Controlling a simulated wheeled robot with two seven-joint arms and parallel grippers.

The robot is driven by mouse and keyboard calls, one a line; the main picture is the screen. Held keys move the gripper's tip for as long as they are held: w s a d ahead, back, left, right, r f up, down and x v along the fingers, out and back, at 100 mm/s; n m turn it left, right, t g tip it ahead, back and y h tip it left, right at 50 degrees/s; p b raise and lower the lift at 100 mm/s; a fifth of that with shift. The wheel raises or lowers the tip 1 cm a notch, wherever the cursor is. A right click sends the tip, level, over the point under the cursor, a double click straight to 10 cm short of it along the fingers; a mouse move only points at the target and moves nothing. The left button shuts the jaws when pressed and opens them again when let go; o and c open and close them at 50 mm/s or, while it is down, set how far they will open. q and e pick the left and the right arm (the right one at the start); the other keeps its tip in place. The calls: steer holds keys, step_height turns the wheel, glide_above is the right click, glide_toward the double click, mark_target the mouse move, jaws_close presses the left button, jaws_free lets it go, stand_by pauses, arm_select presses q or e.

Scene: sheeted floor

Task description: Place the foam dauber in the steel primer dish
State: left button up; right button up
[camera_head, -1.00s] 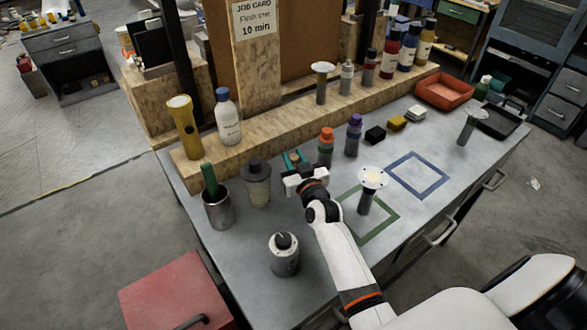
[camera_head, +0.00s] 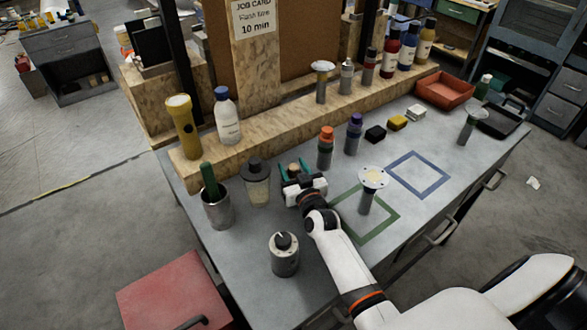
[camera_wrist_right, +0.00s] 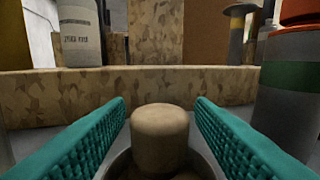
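A tan, blunt cylinder (camera_wrist_right: 160,138), which looks like the foam dauber, stands upright between my right gripper's teal fingers (camera_wrist_right: 160,125) in the wrist view. A narrow gap shows on each side of it, so the fingers are open around it. A round metallic rim encircles its lower part; I cannot tell whether this is a cup or the dish. In the head view my right gripper (camera_head: 294,174) is low over the bench, right of a dark-lidded jar (camera_head: 257,185). A shallow, pale-centred round dish on a grey stem (camera_head: 373,178), possibly the primer dish, stands by the green square. My left gripper is out of view.
Orange-capped (camera_head: 326,148) and purple-capped (camera_head: 353,135) bottles stand right of the gripper. A steel cup (camera_head: 218,212) holds a green-handled tool. A dark-topped canister (camera_head: 284,255) stands in front. A wooden ledge (camera_head: 300,110) runs behind. The blue-outlined square (camera_head: 418,176) is empty.

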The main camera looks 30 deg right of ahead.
steer(key=shift+r, duration=0.2)
steer(key=s, duration=0.4)
steer(key=s+a, duration=0.1)
steer(key=s, duration=0.7)
steer(key=shift+a+b, duration=0.25)
steer(key=shift+b, duration=0.15)
